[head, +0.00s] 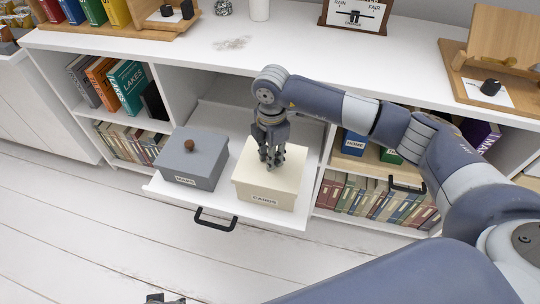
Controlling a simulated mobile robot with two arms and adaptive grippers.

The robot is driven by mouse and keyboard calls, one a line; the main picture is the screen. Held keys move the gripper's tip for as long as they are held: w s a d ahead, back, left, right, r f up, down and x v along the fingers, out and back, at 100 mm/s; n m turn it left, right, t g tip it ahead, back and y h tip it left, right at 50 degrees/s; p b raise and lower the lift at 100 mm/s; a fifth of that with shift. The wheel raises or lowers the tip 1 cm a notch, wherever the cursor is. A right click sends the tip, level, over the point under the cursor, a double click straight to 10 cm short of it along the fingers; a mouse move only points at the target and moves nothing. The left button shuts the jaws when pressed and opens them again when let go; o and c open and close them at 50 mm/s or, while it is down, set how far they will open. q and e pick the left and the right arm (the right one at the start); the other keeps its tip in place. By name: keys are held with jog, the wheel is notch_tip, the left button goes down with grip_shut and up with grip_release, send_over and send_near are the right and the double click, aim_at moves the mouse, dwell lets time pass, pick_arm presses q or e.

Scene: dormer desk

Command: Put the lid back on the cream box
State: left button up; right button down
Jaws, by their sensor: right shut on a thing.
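The cream box (264,199) with a "CARDS" label stands in the open drawer, right of the grey box. Its cream lid (288,165) lies squarely over the box top; I cannot tell whether it is fully seated or a little above the rim. My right gripper (271,162) points down at the middle of the lid and is shut on its knob, which the fingers hide. A small dark part of my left gripper (165,299) shows at the bottom edge; its fingers are not clear.
The grey box (190,172) with a brown knob stands close left in the drawer (222,205). The drawer's black handle (216,222) faces front. Bookshelves flank the drawer on both sides, and the white desk top (330,55) is above.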

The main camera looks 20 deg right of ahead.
pick_arm(q)
jog(key=shift+f, duration=0.15)
dwell(0.7)
jog(key=shift+f, duration=0.4)
dwell(0.7)
pick_arm(e)
jog(key=shift+p, duration=0.3)
pick_arm(q)
jog(key=shift+s+f, duration=0.3)
jog(key=shift+f, duration=0.35)
jog(key=shift+w+r, duration=0.1)
jog(key=shift+w, duration=0.05)
jog(key=shift+r, duration=0.15)
pick_arm(e)
jog(key=shift+f, duration=0.15)
